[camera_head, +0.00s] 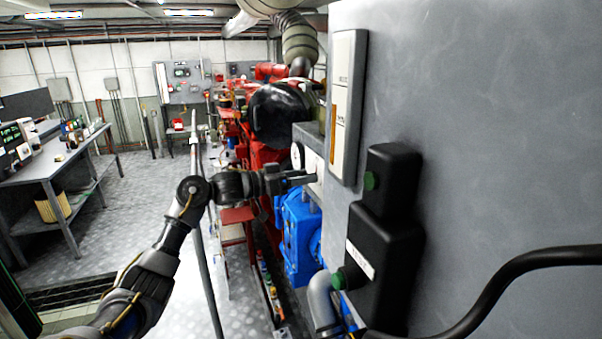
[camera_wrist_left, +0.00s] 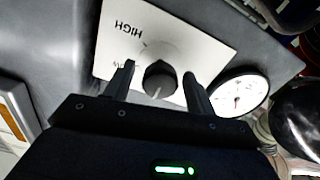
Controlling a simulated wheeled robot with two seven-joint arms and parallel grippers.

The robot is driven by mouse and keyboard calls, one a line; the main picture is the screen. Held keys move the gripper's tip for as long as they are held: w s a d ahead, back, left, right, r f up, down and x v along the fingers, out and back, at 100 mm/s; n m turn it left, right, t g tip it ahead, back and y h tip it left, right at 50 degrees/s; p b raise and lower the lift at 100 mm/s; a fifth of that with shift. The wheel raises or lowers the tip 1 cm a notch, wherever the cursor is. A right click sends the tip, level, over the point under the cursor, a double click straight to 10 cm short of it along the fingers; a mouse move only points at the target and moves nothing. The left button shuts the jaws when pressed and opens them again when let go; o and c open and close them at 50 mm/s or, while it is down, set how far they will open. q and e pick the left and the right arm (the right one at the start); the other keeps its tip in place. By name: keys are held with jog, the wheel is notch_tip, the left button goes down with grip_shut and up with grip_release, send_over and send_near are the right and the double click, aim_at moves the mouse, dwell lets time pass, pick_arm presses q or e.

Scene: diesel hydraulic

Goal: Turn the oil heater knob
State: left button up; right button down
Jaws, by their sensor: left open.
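The oil heater knob (camera_wrist_left: 160,78) is a round black dial on a white plate (camera_wrist_left: 190,40) marked HIGH and LOW, seen in the left wrist view. My left gripper (camera_wrist_left: 160,82) is open, with one finger on each side of the knob. Whether the fingers touch it cannot be told. In the head view my left gripper (camera_head: 308,178) reaches from the left to the grey box's face, and the knob is hidden there. My right gripper is not in view.
A round white gauge (camera_wrist_left: 240,94) sits beside the plate. Blue machinery (camera_head: 298,235) lies below the gripper, and a black box (camera_head: 385,255) with green buttons is on the large grey cabinet (camera_head: 490,150) at right. A workbench (camera_head: 60,160) stands far left, with open floor between.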

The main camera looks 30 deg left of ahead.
pick_arm(q)
jog(key=shift+d, duration=0.1)
jog(key=c, duration=1)
jog(key=shift+m, duration=0.3)
jog(key=shift+f+m+b, duration=0.15)
jog(key=shift+m+b, duration=0.55)
jog(key=shift+m, duration=0.2)
jog(key=m+b, duration=0.2)
jog(key=m, duration=0.2)
jog(key=m+b, duration=0.3)
jog(key=m, duration=0.2)
jog(key=shift+m, duration=0.4)
